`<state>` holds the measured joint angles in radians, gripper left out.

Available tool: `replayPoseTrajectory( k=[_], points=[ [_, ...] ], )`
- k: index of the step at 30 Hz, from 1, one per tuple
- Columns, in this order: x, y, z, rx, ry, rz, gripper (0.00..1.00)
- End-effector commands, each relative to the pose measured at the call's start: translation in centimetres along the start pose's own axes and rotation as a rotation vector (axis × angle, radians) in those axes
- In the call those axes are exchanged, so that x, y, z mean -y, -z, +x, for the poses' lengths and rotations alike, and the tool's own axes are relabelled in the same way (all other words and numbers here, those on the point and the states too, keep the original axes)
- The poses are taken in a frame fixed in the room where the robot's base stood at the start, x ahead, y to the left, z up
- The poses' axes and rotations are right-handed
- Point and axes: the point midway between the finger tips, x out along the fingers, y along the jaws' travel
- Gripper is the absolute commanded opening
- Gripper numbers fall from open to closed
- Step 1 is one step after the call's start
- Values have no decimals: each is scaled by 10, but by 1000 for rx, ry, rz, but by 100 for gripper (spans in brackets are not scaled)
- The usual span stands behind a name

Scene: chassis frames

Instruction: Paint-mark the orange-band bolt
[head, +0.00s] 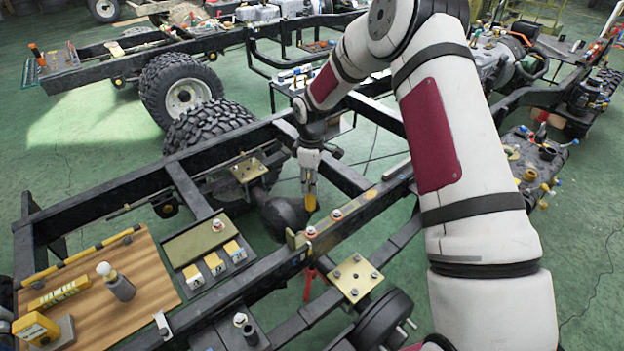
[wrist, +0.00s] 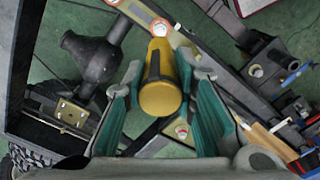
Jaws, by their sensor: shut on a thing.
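My gripper (head: 310,182) is shut on a yellow paint marker (head: 311,203) with a dark strip. The marker points down, above the open middle of the chassis beside the near rail. It also shows in the wrist view (wrist: 160,97), between the green-padded fingers (wrist: 158,80). A banded bolt shows beyond the marker in the wrist view (wrist: 159,28). I cannot tell which band is orange. The marker appears apart from the bolts.
A bolted plate (head: 354,278) lies on the near crossmember. Dark rails (head: 345,172) surround the gripper; green floor shows between them.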

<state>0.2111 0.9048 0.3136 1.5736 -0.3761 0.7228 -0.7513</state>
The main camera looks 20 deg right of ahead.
Motion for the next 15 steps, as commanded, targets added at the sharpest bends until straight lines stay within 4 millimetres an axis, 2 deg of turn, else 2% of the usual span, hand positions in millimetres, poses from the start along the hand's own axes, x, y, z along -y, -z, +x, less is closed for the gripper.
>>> replayPoseTrajectory(
  k=[15],
  points=[
    [0, 0, 55, 2, 2, 2, 0]
  ],
)
